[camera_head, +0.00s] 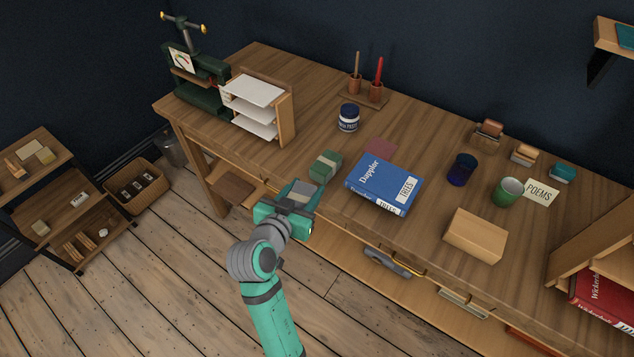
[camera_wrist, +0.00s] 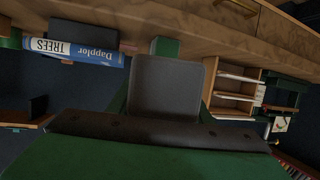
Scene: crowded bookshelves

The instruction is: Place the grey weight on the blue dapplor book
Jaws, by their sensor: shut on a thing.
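My gripper (camera_head: 299,193) is at the front edge of the workbench, to the left of the blue Dapplor book, and is shut on the grey weight (camera_head: 301,190). In the wrist view the grey weight (camera_wrist: 165,88) is a dark grey, rounded block between the fingers. The blue Dapplor book (camera_head: 384,184) lies flat on the bench near its front edge, with a white "TREES" label. In the wrist view its spine (camera_wrist: 86,53) shows at the left, upside down. The weight is apart from the book, and nothing lies on top of the cover.
A green block (camera_head: 325,165) stands between my gripper and the book. A dark red flat item (camera_head: 381,149) lies behind the book. A tan box (camera_head: 475,235), a blue cup (camera_head: 462,169) and a green mug (camera_head: 508,191) stand to the right. A paper tray rack (camera_head: 254,106) stands at the left.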

